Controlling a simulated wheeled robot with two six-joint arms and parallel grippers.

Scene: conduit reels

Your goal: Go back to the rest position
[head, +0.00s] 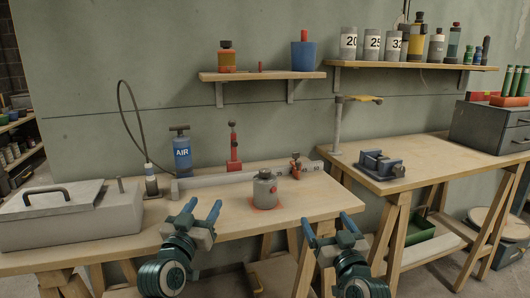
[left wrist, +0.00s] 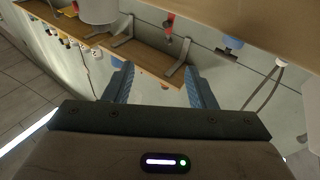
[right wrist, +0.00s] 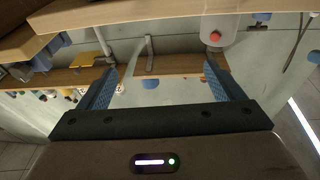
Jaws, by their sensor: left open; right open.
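My left gripper (head: 203,213) is open and empty in the head view, in front of the left workbench's front edge. Its two blue fingers show apart in the left wrist view (left wrist: 160,85). My right gripper (head: 328,224) is also open and empty, off the bench's front right corner. Its fingers stand apart in the right wrist view (right wrist: 158,88). Neither gripper touches anything.
The left bench (head: 330,205) also holds a grey lidded box (head: 60,222), a blue AIR bottle (head: 182,155) and a grey rail (head: 225,183). A second bench (head: 440,165) at the right carries a blue-grey vise (head: 381,164). Wall shelves (head: 262,75) hang above.

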